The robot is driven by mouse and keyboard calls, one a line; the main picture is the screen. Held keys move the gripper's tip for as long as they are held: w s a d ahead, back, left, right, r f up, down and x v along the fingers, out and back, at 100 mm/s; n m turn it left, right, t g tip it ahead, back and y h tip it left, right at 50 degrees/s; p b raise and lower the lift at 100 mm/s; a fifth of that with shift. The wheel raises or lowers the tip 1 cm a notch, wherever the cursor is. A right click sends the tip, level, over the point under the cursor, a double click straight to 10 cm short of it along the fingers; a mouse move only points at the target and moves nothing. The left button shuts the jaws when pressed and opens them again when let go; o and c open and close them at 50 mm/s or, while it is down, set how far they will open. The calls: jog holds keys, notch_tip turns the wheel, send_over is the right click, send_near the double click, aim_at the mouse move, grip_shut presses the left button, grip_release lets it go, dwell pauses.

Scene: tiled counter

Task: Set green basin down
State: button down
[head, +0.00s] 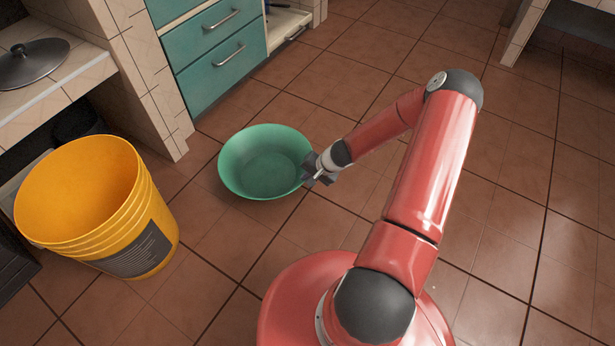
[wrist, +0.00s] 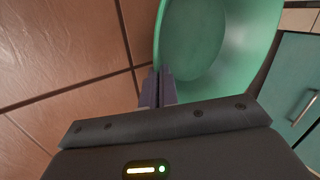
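The green basin (head: 265,162) is left of my gripper (head: 311,170) in the head view, open side up, and looks empty. I cannot tell whether its base touches the tiled floor or hangs a little above it. In the wrist view, the basin (wrist: 215,45) fills the top right, and the two dark fingers of my gripper (wrist: 158,86) are close together with the basin's rim between them. The rim inside the grip is mostly hidden by the fingers.
A large yellow bucket (head: 155,222) stands on the floor at the left. Teal drawers (head: 222,68) and a tiled counter column (head: 150,85) are behind the basin. A metal lid (head: 32,65) lies on the counter. The floor at the right (head: 520,150) is clear.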

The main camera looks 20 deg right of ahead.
jog(key=shift+f, duration=0.2)
jog(key=c, duration=1.7)
grip_release()
jog(key=shift+r, duration=0.1)
jog(key=shift+r, duration=0.1)
